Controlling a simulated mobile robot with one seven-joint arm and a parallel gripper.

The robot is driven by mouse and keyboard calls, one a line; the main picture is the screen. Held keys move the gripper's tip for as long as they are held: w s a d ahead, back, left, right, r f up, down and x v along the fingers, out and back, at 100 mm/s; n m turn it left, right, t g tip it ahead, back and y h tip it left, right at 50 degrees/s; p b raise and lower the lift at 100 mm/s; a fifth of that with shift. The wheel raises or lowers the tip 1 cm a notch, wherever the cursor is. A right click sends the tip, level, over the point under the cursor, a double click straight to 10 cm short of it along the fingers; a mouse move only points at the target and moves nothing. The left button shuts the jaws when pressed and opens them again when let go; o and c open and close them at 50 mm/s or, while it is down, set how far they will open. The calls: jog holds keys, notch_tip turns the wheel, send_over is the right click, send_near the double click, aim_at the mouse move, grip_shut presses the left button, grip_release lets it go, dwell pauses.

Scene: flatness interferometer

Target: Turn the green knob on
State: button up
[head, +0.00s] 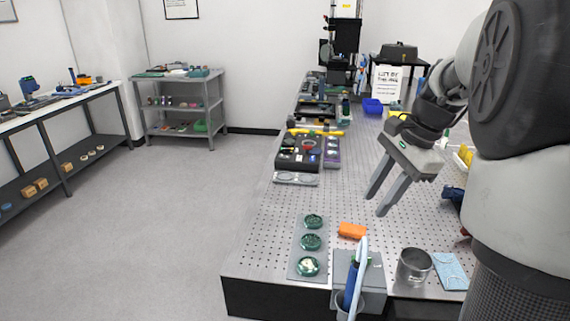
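I cannot make out a green knob for certain. A dark control panel (297,153) with a red part and small coloured parts lies on the perforated table, left of my gripper; its details are too small to tell. Three round green pieces (311,242) sit in a row on a grey plate near the table's left front edge; I cannot tell whether any is a knob. My gripper (376,206) hangs above the table, its two fingers apart and nothing visible between them. It is right of the panel and touches nothing that I can see.
The perforated table (270,240) runs away from me. Near its front are an orange block (352,230), a grey box holding upright blue tools, a metal cup (413,266) and a light blue cloth (450,271). A grey shelf (181,104) stands back left. The left floor is clear.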

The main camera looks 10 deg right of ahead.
jog(key=w+d+f+m+y, duration=0.1)
jog(key=w+d+f+m, duration=0.35)
jog(key=d+f, duration=0.35)
jog(key=b, duration=0.2)
send_near(363, 257)
jog(key=shift+m+g, duration=0.3)
jog(key=shift+m, duration=0.15)
jog(key=x, duration=0.8)
jog(key=shift+w+a+f, duration=0.1)
jog(key=shift+w+f, duration=0.05)
jog(key=shift+w, duration=0.15)
jog(key=shift+c, duration=0.2)
grip_shut()
